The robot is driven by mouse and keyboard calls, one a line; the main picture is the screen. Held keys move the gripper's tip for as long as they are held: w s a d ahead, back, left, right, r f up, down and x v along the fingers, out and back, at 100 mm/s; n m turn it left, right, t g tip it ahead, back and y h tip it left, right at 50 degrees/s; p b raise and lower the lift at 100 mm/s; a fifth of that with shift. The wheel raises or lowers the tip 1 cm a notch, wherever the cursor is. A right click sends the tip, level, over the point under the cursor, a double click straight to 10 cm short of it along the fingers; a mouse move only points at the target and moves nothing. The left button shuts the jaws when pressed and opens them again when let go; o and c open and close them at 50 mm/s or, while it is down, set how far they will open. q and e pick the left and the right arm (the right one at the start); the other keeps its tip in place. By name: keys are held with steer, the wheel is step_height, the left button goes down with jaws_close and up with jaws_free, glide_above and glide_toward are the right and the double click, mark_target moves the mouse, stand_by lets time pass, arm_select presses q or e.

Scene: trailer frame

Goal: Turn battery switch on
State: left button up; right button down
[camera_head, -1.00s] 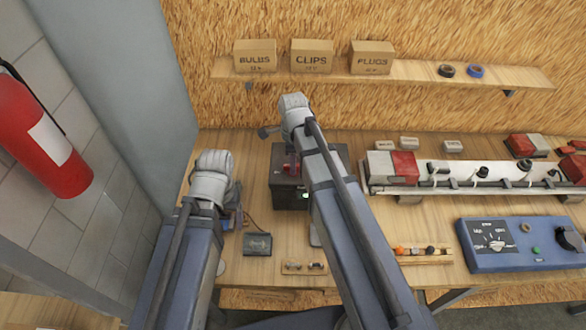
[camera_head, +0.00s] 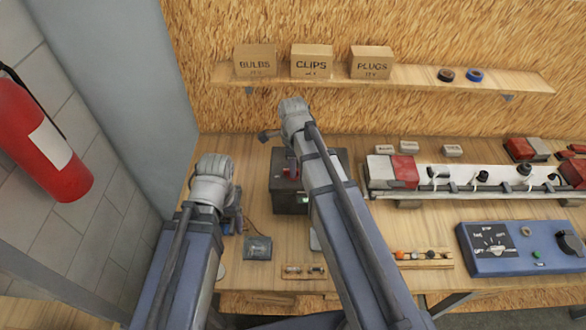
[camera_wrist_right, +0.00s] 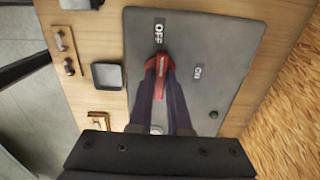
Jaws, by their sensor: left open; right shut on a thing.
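The dark battery box (camera_head: 285,206) stands on the workbench, partly hidden behind my right arm. In the right wrist view its grey top plate (camera_wrist_right: 222,45) carries the labels OFF and ON and a red switch handle (camera_wrist_right: 160,66). The handle lines up with the OFF label; ON lies to the right of it. My right gripper (camera_wrist_right: 159,76) is shut on the red handle, its dark fingers along the handle's sides. In the head view the red handle (camera_head: 289,167) shows beside my right arm. My left gripper (camera_head: 234,220) is open, left of the box; its fingertips are mostly hidden.
A small dark square device (camera_head: 257,248) lies in front of the box. A blue control panel (camera_head: 515,247), a light bar (camera_head: 460,178) and a wooden fuse strip (camera_head: 424,258) are to the right. A shelf (camera_head: 420,72) with cartons runs above. A fire extinguisher (camera_head: 40,140) hangs left.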

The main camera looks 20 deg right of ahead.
steer(key=m, duration=0.5)
steer(key=m, duration=0.5)
stand_by(0.3)
steer(key=shift+d, duration=0.1)
